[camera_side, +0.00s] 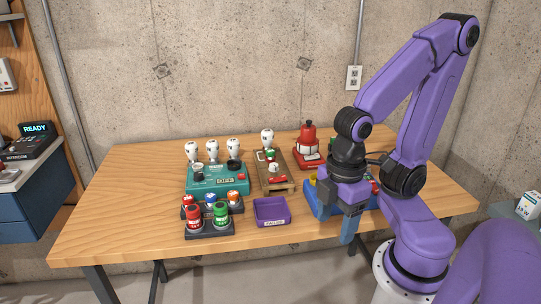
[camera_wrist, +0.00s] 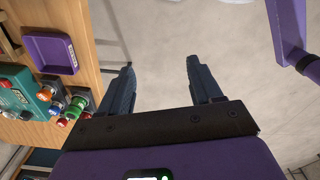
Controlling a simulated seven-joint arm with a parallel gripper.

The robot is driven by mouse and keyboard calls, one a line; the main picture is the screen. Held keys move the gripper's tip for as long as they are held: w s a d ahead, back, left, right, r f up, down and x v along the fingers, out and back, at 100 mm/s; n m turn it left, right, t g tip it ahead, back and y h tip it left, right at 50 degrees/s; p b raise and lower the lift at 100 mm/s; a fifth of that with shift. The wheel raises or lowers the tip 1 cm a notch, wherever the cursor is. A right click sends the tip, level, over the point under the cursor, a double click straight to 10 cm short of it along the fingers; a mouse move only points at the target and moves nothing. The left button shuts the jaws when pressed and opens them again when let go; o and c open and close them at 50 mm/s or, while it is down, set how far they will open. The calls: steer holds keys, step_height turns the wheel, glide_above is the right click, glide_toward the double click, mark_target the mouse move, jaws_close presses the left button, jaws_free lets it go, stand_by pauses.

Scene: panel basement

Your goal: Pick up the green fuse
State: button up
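A green fuse (camera_side: 221,214) stands upright in a dark holder (camera_side: 212,234) near the table's front edge, right beside a red fuse (camera_side: 194,218). In the wrist view, a small green piece that looks like this fuse (camera_wrist: 73,112) shows at the lower left. My gripper (camera_side: 349,238) points down at the front right of the table, well to the right of the green fuse. In the wrist view, my gripper (camera_wrist: 160,66) has its two fingers wide apart with only floor between them.
An empty purple tray (camera_side: 270,212) sits right of the fuses. A wooden board (camera_side: 277,184), a red device (camera_side: 309,148) and a blue box (camera_side: 318,207) stand farther right. The table's left side (camera_side: 125,205) is clear.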

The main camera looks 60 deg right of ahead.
steer(key=n+t+h, duration=0.7)
steer(key=n+h, duration=0.4)
steer(key=h, duration=0.1)
glide_toward(270, 152)
steer(key=x, duration=0.4)
steer(key=shift+w+r, duration=0.15)
steer(key=shift+x, duration=2.75)
steer(key=c, duration=1.1)
